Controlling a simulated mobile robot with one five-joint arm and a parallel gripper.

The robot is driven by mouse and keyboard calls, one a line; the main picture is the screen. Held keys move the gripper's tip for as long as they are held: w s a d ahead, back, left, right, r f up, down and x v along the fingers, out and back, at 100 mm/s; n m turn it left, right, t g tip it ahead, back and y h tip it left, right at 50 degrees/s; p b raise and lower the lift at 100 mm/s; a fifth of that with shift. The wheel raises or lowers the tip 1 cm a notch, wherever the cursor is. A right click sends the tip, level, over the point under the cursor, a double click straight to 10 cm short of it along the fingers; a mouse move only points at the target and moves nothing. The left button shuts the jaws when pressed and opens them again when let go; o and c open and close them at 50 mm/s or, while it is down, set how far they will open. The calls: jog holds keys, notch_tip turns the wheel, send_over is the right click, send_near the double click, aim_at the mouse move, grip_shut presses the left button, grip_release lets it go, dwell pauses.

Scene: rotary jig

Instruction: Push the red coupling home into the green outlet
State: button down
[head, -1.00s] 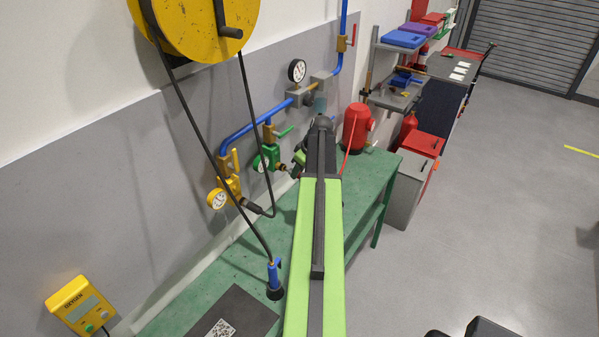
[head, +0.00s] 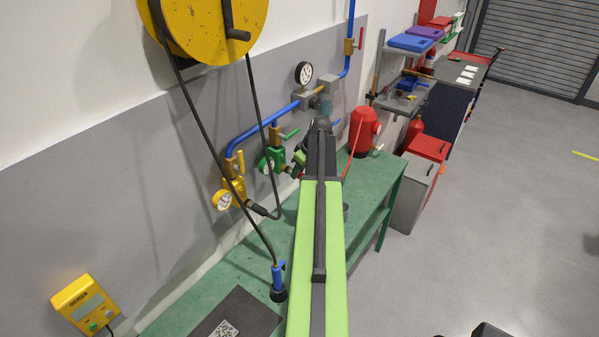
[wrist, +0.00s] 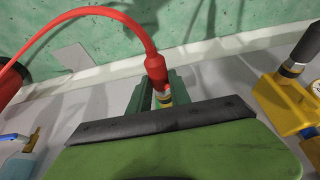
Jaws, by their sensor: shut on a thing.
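The red coupling (wrist: 157,70) is in the upper middle of the wrist view, with a red hose curving away from its back. My gripper's dark edge and green body (wrist: 160,122) cover the lower part, so I cannot tell how deep the coupling sits. My gripper (head: 297,163) is shut on the coupling. In the head view it is just right of the green outlet (head: 271,158) on the wall, and my arm hides most of the coupling.
A yellow outlet (head: 232,190) with a black hose is left of the green one; it also shows in the wrist view (wrist: 280,100). The green bench (head: 215,278) runs below. A red canister (head: 363,132) stands at its far end. Black hoses hang from the yellow reel (head: 205,30).

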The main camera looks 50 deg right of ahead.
jog(key=shift+w, duration=0.1)
jog(key=c, duration=1.1)
grip_release()
jog(key=shift+w, duration=0.1)
jog(key=p+v, duration=0.3)
jog(key=shift+r, duration=0.1)
jog(key=s, duration=1.2)
jog(key=shift+s, duration=0.1)
